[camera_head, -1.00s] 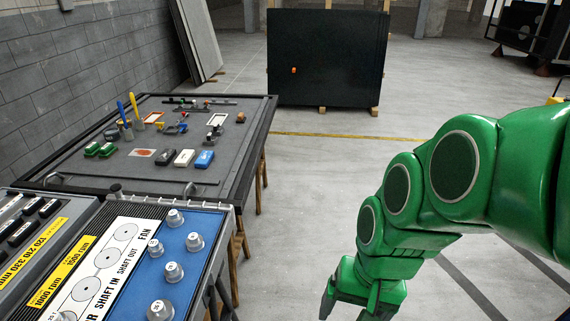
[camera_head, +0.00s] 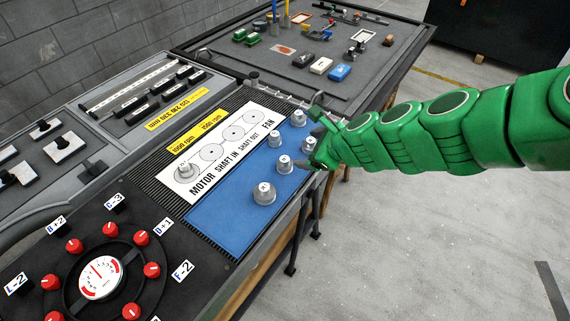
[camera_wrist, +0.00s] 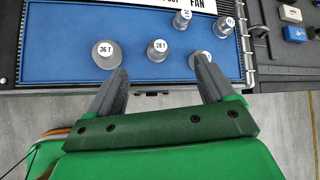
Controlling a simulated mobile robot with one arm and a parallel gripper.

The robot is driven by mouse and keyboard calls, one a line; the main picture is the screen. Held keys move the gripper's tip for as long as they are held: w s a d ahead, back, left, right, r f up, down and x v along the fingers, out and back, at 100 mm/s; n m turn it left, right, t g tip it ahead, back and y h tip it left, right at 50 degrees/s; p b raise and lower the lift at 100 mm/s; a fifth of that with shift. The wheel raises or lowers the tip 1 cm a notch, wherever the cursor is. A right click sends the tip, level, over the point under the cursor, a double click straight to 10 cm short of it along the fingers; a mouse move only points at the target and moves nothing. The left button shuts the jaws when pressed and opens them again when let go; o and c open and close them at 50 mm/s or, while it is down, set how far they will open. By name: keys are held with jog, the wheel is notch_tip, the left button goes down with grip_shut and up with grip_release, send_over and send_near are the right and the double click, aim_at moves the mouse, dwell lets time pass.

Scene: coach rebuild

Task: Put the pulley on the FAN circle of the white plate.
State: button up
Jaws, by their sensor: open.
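The white plate (camera_head: 222,118) has a row of printed circles. In the head view my gripper (camera_head: 317,137) is beside the pulleys on the right.
A black panel with a dial (camera_head: 101,278) and red knobs lies at the near left. A grey table (camera_head: 225,52) with small parts and coloured blocks stands beyond the bench. A grey wall (camera_head: 70,40) runs along the left. Open floor (camera_head: 440,230) lies to the right.

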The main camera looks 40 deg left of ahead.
aim_at(285, 159)
jog(key=a+f+m, duration=0.2)
jog(key=f, duration=0.1)
jog(key=w+a+f+m+t, duration=0.1)
jog(key=a+f+m, duration=0.1)
jog(key=f+m, duration=0.1)
jog(key=a+f+m+h, duration=0.1)
jog(key=a+f+m, duration=0.1)
jog(key=f+m, duration=0.1)
jog(key=shift+w+f, duration=0.15)
jog(key=shift+w, duration=0.05)
jog(key=shift+w+x, duration=0.15)
jog(key=shift+x, duration=1.75)
jog(key=shift+w+x, duration=0.15)
jog(key=shift+x, duration=1.75)
jog(key=shift+d, duration=0.1)
jog(key=c, duration=1.3)
